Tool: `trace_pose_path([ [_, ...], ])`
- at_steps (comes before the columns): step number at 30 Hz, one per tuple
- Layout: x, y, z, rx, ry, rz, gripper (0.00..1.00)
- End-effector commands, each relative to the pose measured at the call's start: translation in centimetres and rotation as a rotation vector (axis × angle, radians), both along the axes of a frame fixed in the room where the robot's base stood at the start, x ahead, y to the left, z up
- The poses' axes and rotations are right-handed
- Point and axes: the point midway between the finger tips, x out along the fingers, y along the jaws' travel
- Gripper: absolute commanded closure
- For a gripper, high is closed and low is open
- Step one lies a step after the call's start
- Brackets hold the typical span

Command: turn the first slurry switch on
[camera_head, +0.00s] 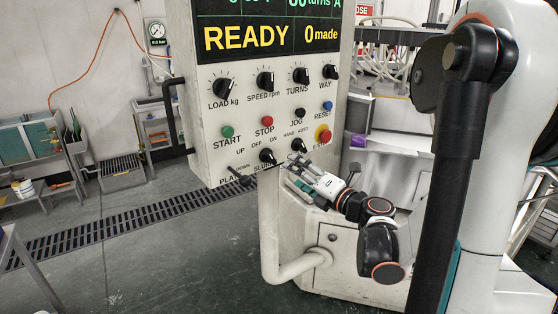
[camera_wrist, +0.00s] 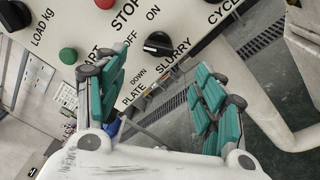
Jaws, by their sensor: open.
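The slurry switch (camera_head: 267,157) is a black rotary knob low on the pale control panel, with OFF and ON printed above it. In the wrist view the slurry switch (camera_wrist: 157,43) sits above the word SLURRY; its pale mark appears to point left, on the OFF side. My gripper (camera_head: 296,172) is open and empty, in front of the panel's lower edge, to the right of and below the switch. In the wrist view its teal-padded fingers (camera_wrist: 150,75) are spread apart below the knob in the picture, not seen touching it.
A START button (camera_head: 227,131), a STOP button (camera_head: 267,121) and a red emergency stop (camera_head: 323,136) are close above. Another knob (camera_head: 298,145) is just right of the slurry switch, and a plate lever (camera_head: 238,176) is left. A thick pale pipe (camera_head: 270,235) stands below the panel.

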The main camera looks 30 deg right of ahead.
Motion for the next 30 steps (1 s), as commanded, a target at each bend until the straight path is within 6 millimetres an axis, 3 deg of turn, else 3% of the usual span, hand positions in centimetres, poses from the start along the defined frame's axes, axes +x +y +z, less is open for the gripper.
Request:
trace_pose_path([
  [12, 8.0, 1.2, -0.1, 0.002, -0.001, 0.002, 0.37],
  [18, 10.8, 1.5, -0.1, 0.003, -0.001, 0.001, 0.37],
  [30, 12.1, 1.6, 0.1, 0.003, -0.001, -0.002, 0.37],
])
